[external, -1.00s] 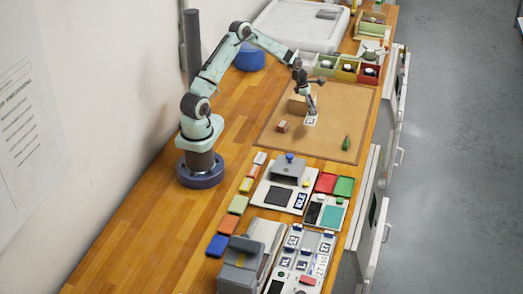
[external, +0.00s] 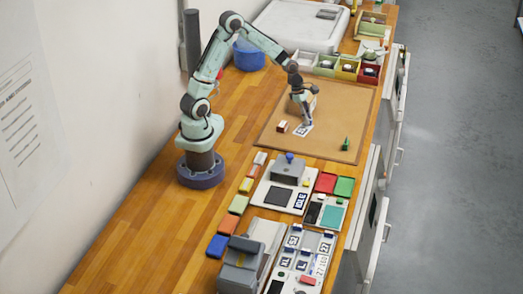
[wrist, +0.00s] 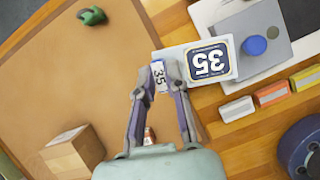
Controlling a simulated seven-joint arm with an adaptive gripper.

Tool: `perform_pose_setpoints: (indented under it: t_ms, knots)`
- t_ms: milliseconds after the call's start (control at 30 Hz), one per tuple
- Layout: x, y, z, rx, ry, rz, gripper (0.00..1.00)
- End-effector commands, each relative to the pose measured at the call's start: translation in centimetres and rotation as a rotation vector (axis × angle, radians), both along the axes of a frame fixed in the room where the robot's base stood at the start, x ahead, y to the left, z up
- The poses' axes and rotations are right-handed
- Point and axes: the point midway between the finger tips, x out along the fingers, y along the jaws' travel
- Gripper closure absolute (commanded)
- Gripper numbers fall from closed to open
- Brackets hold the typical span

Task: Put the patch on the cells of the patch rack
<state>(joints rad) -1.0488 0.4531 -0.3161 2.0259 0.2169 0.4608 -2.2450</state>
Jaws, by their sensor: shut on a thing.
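The patch (external: 303,130) is a white plate; in the wrist view (wrist: 208,62) it shows a dark blue, light-edged "35". A small raised tab marked "35" (wrist: 158,77) stands at one end of it. My gripper (external: 297,121) is shut on this tab, with its fingertips (wrist: 158,70) on either side. The patch is over or on the brown mat; whether it touches is hard to tell. The grey patch rack (external: 309,242) is at the bottom of the external view, with several labelled patches in its cells. It is outside the wrist view.
The brown mat (external: 325,103) also bears a cardboard-coloured box (wrist: 72,152), a small red-and-white block (external: 282,126) and a green item (external: 346,143). A white board with a blue-knobbed grey device (external: 289,170) lies between mat and rack. Coloured blocks (external: 238,204) line its left.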

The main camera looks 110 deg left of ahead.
Motion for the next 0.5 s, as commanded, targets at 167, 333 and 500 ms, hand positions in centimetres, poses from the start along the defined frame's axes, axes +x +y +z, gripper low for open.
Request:
perform_pose_setpoints:
  t_ms: [167, 333, 500]
  knots:
    - [6.2, -7.3, 2.1, 0.001, -0.002, -0.298, 1.0]
    - [8.7, -14.3, 4.2, 0.002, -0.002, -0.665, 1.0]
    - [9.1, -20.6, 6.3, 0.002, -0.003, -1.106, 1.0]
